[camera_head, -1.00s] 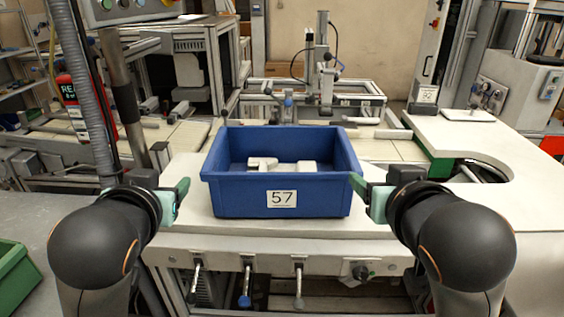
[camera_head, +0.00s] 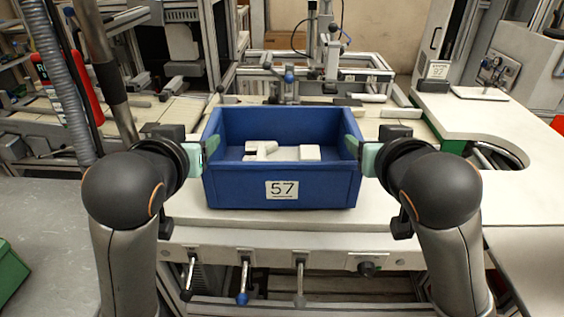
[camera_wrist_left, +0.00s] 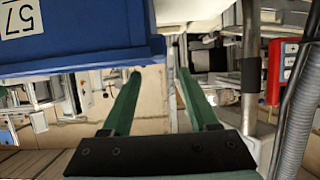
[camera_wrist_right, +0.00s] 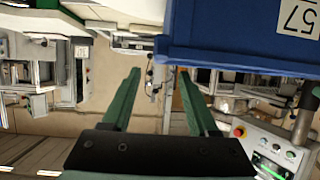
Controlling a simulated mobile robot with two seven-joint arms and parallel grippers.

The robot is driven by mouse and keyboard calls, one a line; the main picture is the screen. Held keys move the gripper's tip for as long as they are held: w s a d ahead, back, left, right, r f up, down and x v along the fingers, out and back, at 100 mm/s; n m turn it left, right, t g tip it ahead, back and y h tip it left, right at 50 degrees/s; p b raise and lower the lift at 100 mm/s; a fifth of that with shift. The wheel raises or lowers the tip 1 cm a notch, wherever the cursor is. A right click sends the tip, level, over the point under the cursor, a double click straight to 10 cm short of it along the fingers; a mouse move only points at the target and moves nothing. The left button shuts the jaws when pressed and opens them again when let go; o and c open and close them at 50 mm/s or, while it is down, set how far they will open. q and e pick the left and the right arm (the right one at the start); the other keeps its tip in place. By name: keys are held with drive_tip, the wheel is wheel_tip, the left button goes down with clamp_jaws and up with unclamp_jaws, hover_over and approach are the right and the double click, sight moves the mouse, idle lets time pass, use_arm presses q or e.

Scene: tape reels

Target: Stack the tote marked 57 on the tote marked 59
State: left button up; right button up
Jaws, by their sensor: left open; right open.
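The blue tote marked 57 (camera_head: 281,195) stands upright on a white worktop and holds several pale grey parts. It also shows in the left wrist view (camera_wrist_left: 90,45) and the right wrist view (camera_wrist_right: 225,52). My left gripper (camera_head: 209,150) is at its left wall, near the rim, with fingers apart (camera_wrist_left: 160,72). My right gripper (camera_head: 356,152) is at its right wall, near the rim, also with fingers apart (camera_wrist_right: 160,71). Neither visibly clamps the wall; contact is unclear. I see no tote marked 59. A green tote (camera_head: 10,272) is cut off at the left edge, its marking not visible.
The white worktop (camera_head: 455,125) continues right, with a curved cutout. Behind the tote stands a metal frame with a column (camera_head: 328,50). Levers (camera_head: 243,280) hang below the front edge. A grey surface (camera_head: 50,215) lies to the left.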

sight(206, 134)
use_arm(q)
drive_tip(key=x, duration=0.9)
use_arm(e)
drive_tip(key=x, duration=0.9)
use_arm(q)
clamp_jaws()
use_arm(e)
clamp_jaws()
